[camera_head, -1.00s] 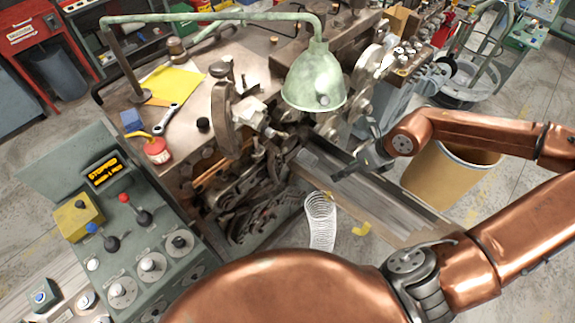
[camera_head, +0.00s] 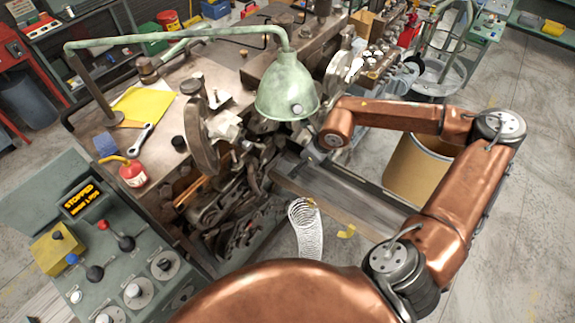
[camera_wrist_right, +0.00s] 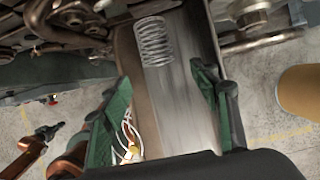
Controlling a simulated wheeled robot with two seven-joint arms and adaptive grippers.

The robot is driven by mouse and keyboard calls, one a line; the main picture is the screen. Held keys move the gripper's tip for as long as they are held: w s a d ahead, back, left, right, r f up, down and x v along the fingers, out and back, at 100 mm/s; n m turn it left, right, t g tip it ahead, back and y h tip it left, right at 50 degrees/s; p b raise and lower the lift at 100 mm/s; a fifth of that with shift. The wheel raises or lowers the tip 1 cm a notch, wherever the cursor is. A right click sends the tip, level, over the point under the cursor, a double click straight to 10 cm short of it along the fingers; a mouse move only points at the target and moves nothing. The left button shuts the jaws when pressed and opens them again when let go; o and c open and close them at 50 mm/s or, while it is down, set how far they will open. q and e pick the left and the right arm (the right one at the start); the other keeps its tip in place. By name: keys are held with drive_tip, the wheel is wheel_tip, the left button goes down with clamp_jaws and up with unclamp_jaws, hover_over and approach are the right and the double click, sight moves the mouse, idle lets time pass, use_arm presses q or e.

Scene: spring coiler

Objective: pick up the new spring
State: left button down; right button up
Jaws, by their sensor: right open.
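A short silver coil spring (camera_wrist_right: 153,42) lies on a grey metal chute (camera_wrist_right: 185,70) in the right wrist view, near its upper end. My right gripper (camera_wrist_right: 162,78) is open, its green fingers spread over the chute. The spring is beyond the fingertips and roughly in line with the gap, not touched by them. In the head view the chute (camera_head: 350,195) runs out from the machine; the short spring and the right fingers cannot be made out there, near my copper forearm and the lamp. My left gripper is not in view.
A long white wire coil (camera_head: 306,228) stands below the chute. A green lamp (camera_head: 287,88) hangs close to my right forearm. A tan bin (camera_head: 417,168) stands right of the chute. A control panel (camera_head: 115,255) reading STOPPED is at the lower left.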

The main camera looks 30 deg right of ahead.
sight(294, 167)
drive_tip(key=shift+w+a+r, duration=0.1)
drive_tip(key=shift+w+a, duration=0.25)
drive_tip(key=shift+w, duration=0.4)
drive_tip(key=p+x, duration=0.1)
drive_tip(key=x, duration=0.4)
drive_tip(key=shift+d, duration=0.15)
drive_tip(key=shift+c, duration=0.4)
drive_tip(key=c, duration=1.2)
